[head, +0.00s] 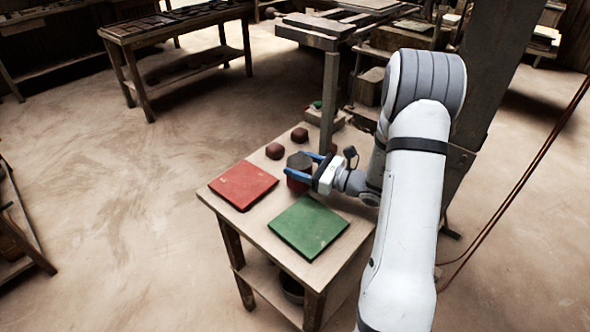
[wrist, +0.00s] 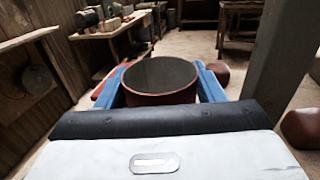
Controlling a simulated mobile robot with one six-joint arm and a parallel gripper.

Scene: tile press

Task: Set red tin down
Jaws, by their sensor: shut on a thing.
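The red tin (head: 298,170) is a round dark-red can with a grey top, near the middle of the small wooden table (head: 262,240). My gripper (head: 298,168) has its two blue fingers shut on it, one on each side. In the wrist view the tin (wrist: 160,80) shows its round rim and grey inside between the blue fingers (wrist: 160,82). It looks upright. I cannot tell whether its base touches the table.
A red tile (head: 243,185) lies left of the tin and a green tile (head: 308,226) lies in front of it. Two dark red-brown lumps (head: 275,151) (head: 299,134) sit behind it. A wooden post (head: 328,100) rises at the table's back.

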